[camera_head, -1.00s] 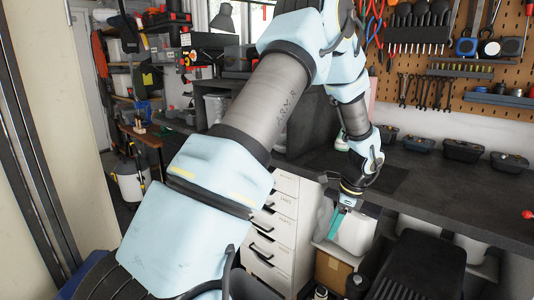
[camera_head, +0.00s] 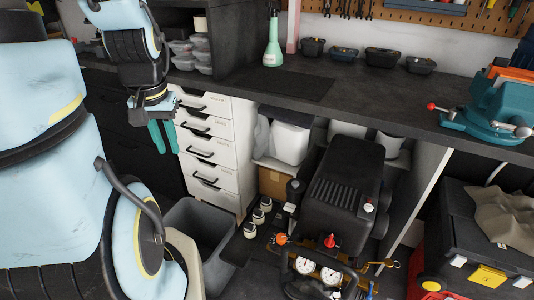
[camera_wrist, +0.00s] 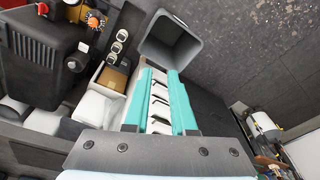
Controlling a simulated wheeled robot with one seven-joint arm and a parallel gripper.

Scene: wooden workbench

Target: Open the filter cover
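My gripper (camera_head: 162,137) hangs at the left in the head view, in front of the drawer cabinet and well left of the compressor. Its two teal fingers point down. In the wrist view my gripper (camera_wrist: 158,76) shows a gap between the fingers, with white drawers visible through it and nothing held. A black compressor (camera_head: 345,180) with a ribbed top stands on the floor under the bench, with gauges and a red knob at its front. It also shows at the upper left of the wrist view (camera_wrist: 30,45). I cannot pick out a filter cover for certain.
The white drawer cabinet (camera_head: 215,145) stands behind my gripper. A grey open bin (camera_head: 205,235) is on the floor beside it. The dark bench top (camera_head: 400,100) overhangs the compressor's back. A black toolbox (camera_head: 460,230) stands right. Small bottles (camera_head: 257,217) stand left of the compressor.

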